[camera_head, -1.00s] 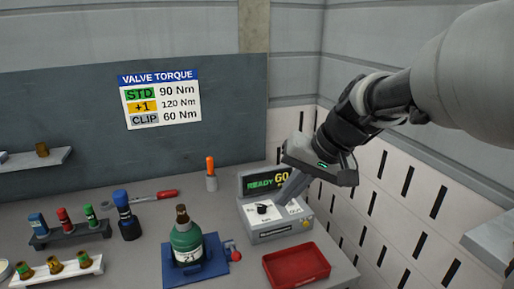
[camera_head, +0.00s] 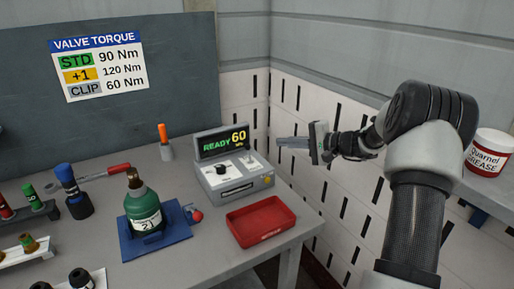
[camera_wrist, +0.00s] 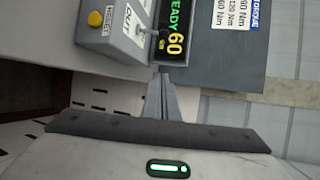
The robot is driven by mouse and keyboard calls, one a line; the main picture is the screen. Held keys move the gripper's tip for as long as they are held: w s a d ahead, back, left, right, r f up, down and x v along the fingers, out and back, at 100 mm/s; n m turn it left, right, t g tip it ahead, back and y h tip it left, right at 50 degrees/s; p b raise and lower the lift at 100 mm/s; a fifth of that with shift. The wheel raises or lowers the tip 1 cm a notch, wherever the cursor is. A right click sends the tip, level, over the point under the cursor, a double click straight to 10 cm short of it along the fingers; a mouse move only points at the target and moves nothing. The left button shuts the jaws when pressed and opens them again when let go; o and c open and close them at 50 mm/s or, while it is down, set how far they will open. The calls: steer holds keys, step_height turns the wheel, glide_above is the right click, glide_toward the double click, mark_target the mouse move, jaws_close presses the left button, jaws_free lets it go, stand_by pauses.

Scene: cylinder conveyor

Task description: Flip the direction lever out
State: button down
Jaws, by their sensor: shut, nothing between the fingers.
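The control box (camera_head: 236,184) stands at the back right of the bench, its screen (camera_head: 222,142) showing READY and 60. A small metal lever (camera_wrist: 139,32) stands on the box's top beside the OUT label (camera_wrist: 127,16) in the wrist view. In the head view the lever (camera_head: 250,157) is tiny, and its exact tilt is hard to tell. My gripper (camera_head: 280,142) is shut and empty, to the right of the box and a little above it, fingers pointing left. In the wrist view the closed fingers (camera_wrist: 163,80) end just short of the box, apart from the lever.
A black knob (camera_head: 221,168) sits on the box's top, and a yellow button (camera_wrist: 95,19) on its face. A red tray (camera_head: 260,222) lies in front. A green bottle (camera_head: 142,208) stands left on a blue base. The slotted wall (camera_head: 330,140) is behind my gripper.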

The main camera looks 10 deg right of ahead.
mark_target(249, 153)
steer(key=shift+a, duration=0.1)
steer(key=x, duration=0.9)
steer(key=shift+w+a, duration=0.1)
steer(key=shift+a, duration=0.4)
steer(key=shift+s+a+r, duration=0.2)
steer(key=shift+s+a, duration=0.15)
steer(key=shift+s, duration=0.45)
steer(key=shift+s+a+r, duration=0.2)
steer(key=shift+s+a, duration=0.2)
steer(key=shift+s, duration=0.35)
steer(key=shift+d+f, duration=0.1)
steer(key=shift+f, duration=0.05)
steer(key=shift+f+b, duration=0.1)
steer(key=shift+b, duration=0.5)
steer(key=shift+s+b, duration=0.1)
steer(key=shift+b, duration=0.2)
